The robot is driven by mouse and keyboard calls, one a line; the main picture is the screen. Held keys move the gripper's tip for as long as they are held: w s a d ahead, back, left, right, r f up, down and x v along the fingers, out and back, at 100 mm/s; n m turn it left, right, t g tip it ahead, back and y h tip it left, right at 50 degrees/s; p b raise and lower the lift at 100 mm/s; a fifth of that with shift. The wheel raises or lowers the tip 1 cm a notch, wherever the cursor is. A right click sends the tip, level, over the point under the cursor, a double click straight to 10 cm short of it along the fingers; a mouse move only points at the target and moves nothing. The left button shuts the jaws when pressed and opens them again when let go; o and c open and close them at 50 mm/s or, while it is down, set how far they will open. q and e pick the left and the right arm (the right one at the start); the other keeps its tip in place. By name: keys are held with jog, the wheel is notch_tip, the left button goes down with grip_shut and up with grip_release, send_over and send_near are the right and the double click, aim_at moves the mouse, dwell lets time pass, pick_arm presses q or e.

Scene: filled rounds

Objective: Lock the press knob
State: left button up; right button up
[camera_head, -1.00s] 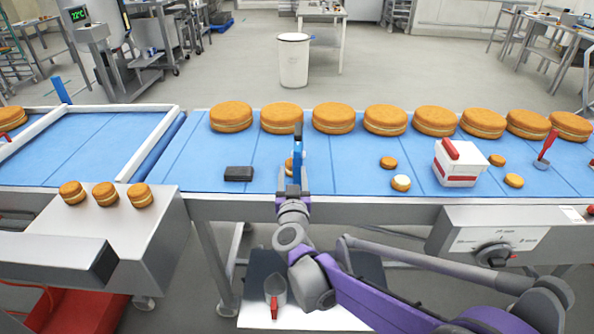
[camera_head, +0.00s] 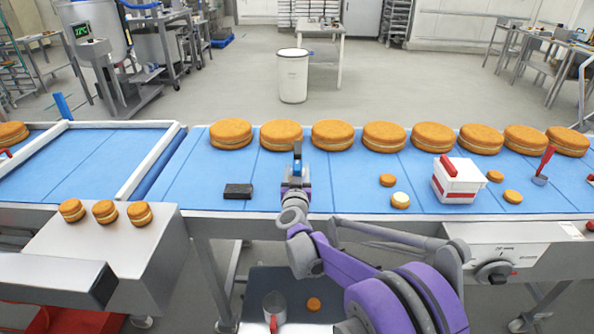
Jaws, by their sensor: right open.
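My left gripper is not in view.
Several large filled rounds (camera_head: 333,134) line the belt's far edge. A metal jug (camera_head: 275,305) and a small round (camera_head: 313,304) are on the shelf below.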

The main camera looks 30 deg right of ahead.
grip_shut()
